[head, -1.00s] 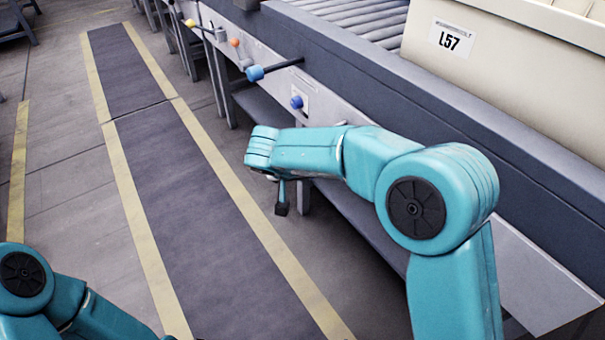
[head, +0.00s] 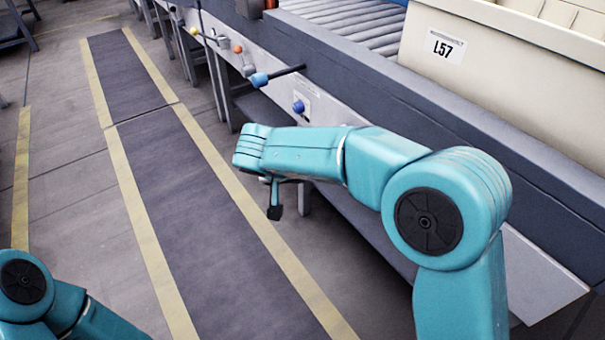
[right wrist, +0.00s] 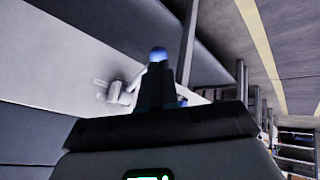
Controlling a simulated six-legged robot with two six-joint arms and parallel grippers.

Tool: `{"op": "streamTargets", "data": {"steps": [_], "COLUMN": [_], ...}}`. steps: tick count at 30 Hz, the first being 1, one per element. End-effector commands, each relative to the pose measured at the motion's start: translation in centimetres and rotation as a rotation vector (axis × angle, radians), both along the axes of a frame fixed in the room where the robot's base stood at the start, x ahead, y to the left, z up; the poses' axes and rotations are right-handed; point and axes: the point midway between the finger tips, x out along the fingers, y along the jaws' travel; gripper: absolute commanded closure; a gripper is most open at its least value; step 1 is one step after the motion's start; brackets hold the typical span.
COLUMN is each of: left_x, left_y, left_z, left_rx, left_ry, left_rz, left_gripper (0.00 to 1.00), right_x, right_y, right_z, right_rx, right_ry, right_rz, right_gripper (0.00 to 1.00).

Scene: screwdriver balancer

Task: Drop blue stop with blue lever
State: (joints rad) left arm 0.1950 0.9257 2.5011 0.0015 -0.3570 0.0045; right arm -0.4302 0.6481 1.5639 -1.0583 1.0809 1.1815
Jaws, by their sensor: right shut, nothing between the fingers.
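A lever with a blue knob (head: 259,79) and a black rod sticks out from the conveyor's side rail. I cannot tell which stop belongs to the lever. My right gripper (head: 274,211) is shut and empty, hanging below its wrist, lower than both and nearer to me. In the right wrist view, a blue ball (right wrist: 157,54) shows just beyond the shut fingers (right wrist: 157,75), which partly hide it; I see no contact. Only my left arm shows, at the lower left; its gripper is out of view.
The conveyor rail (head: 400,90) runs along the right, with rollers (head: 340,20) on top. A beige tote (head: 510,55) labelled L57 stands on it. Orange (head: 238,49) and yellow (head: 194,31) knobs sit farther along. The floor lane (head: 190,200) at left is clear.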

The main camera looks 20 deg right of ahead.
Motion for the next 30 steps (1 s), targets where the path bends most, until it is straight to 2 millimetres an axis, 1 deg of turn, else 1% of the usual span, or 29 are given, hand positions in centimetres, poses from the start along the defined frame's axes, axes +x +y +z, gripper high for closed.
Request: {"op": "streamTargets", "data": {"steps": [1, 6, 12, 17, 30], "left_x": [-0.1, -0.2, -0.4, -0.4, -0.4], "left_y": [-0.1, -0.2, -0.4, -0.4, -0.4], "left_z": [0.5, 1.3, 1.7, 1.7, 1.7], "left_rx": [0.0, -0.002, -0.003, -0.003, -0.003], "left_ry": [0.001, 0.005, 0.007, 0.007, 0.007], "left_rz": [-0.003, -0.01, -0.015, -0.017, -0.015], "left_gripper": [1.0, 1.0, 1.0, 1.0, 1.0], "right_x": [-0.4, -1.8, -3.0, -3.4, -3.5], "right_y": [0.6, 2.4, 3.9, 4.2, 4.3], "right_z": [0.9, 2.8, 4.1, 4.3, 4.2], "right_rx": [0.001, 0.001, 0.001, 0.001, 0.0], "right_ry": [-0.001, -0.002, -0.001, -0.001, -0.001], "right_rz": [0.001, 0.002, 0.0, -0.002, -0.003], "right_gripper": [1.0, 1.0, 1.0, 1.0, 1.0]}}
